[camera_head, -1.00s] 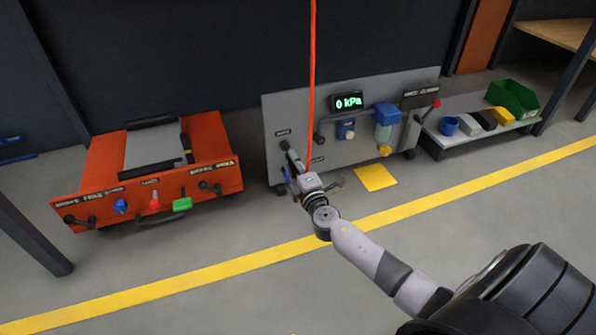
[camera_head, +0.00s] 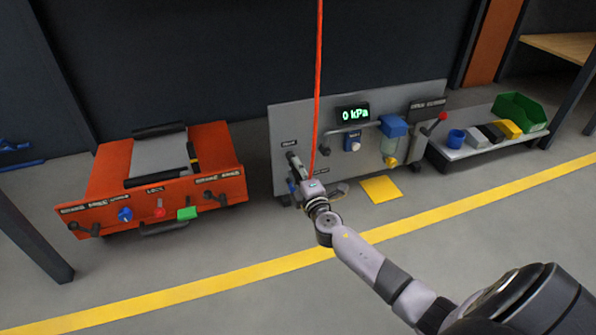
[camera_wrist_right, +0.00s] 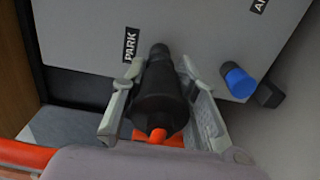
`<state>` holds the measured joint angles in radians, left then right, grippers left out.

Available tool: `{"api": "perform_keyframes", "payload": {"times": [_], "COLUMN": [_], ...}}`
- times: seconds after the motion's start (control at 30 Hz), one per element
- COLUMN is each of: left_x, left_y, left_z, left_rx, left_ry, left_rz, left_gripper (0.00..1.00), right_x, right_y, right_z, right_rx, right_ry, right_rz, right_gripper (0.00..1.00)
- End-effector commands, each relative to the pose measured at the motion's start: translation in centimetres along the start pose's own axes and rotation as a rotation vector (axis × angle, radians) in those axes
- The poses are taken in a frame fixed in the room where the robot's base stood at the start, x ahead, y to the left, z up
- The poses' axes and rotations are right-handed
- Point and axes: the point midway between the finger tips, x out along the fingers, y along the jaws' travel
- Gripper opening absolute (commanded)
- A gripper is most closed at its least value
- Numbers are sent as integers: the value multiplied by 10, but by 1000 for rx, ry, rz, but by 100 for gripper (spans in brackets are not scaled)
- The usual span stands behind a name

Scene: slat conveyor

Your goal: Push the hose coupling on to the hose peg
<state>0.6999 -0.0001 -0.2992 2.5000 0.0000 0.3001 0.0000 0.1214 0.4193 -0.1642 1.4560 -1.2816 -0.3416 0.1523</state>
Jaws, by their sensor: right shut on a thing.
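My right gripper (camera_wrist_right: 160,100) is shut on the black hose coupling (camera_wrist_right: 158,95), with one finger on each side of it. The coupling's far end points at the grey panel (camera_wrist_right: 80,25), beside the PARK label (camera_wrist_right: 130,45). An orange hose (camera_wrist_right: 157,135) shows at its near end. In the head view my right gripper (camera_head: 304,180) is low at the panel's left side, and the red-orange hose (camera_head: 317,80) comes down to it from above. The hose peg is not distinguishable; I cannot tell whether the coupling touches it. My left gripper is out of view.
A blue knob (camera_wrist_right: 238,80) sticks out of the panel right of the coupling. The panel also carries a 0 kPa display (camera_head: 353,114) and a blue-topped filter (camera_head: 392,127). An orange cart (camera_head: 160,180) stands left, a low shelf (camera_head: 465,152) with bins right. The front floor is open.

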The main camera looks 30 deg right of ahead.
Motion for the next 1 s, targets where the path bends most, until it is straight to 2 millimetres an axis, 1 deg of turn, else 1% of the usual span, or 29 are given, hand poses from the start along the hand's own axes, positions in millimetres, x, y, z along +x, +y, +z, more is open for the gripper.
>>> {"api": "perform_keyframes", "payload": {"times": [0.97, 1.0], "left_x": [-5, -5], "left_y": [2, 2], "left_z": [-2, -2], "left_rx": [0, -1], "left_ry": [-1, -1], "left_rz": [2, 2], "left_gripper": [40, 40], "right_x": [15, 15], "right_y": [0, 0], "right_z": [0, 0], "right_rx": [0, 0], "right_ry": [0, 0], "right_rz": [1, 1], "right_gripper": [0, 29]}}
